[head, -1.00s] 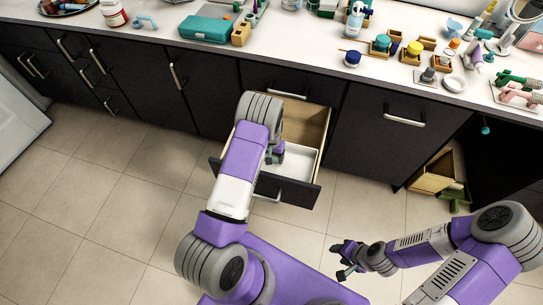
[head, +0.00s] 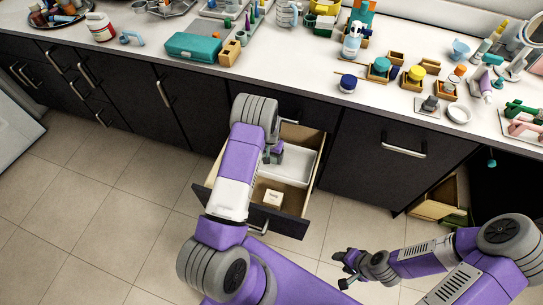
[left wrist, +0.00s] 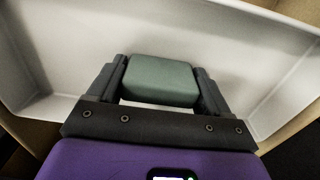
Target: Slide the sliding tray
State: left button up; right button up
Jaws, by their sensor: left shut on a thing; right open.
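The white sliding tray (head: 298,163) sits in the rear part of an open dark-fronted drawer (head: 282,222). It also shows in the left wrist view (left wrist: 52,58), with its pale floor and raised walls. My left gripper (head: 273,153) reaches down into the tray. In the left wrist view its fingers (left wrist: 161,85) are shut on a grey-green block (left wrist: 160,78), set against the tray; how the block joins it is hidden. A small white box (head: 272,197) lies in the drawer, in front of the tray. My right gripper (head: 343,270) is open and empty above the floor.
The countertop (head: 300,85) above holds a teal case (head: 193,47), bottles, jars and small wooden boxes. Another open drawer (head: 437,199) stands low at the right. Tiled floor lies free in front of the cabinets.

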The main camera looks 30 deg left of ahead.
pick_arm(q)
jog(key=o, duration=1.4)
notch_tip(320, 180, up, 8)
jog(key=shift+f+p, duration=0.25)
jog(key=shift+p, duration=1)
